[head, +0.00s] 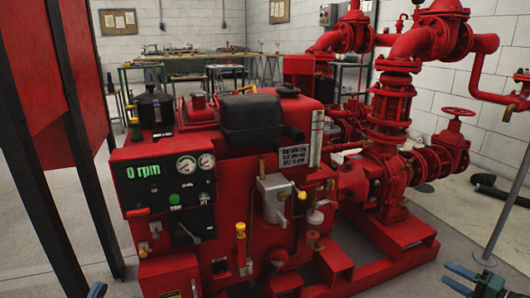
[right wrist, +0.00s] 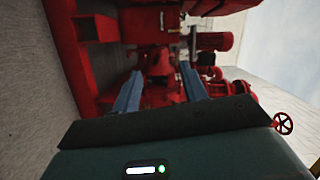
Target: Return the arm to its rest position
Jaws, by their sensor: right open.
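My right gripper (head: 456,277) is at the lower right corner of the head view, apart from the red pumpset (head: 215,235). In the right wrist view its two blue-grey fingers (right wrist: 160,80) stand apart with nothing between them. Red pump parts (right wrist: 160,58) show beyond the fingers. A small blue piece (head: 97,290), seemingly a tip of my left gripper, shows at the lower left edge; the rest is out of frame.
The pumpset's control panel (head: 165,185) reads 0 rpm. Red pipes and valves (head: 395,95) rise at the right. A grey post (head: 507,215) stands near my right gripper. A dark frame with red panels (head: 75,120) stands at left. Workbenches (head: 195,68) are behind.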

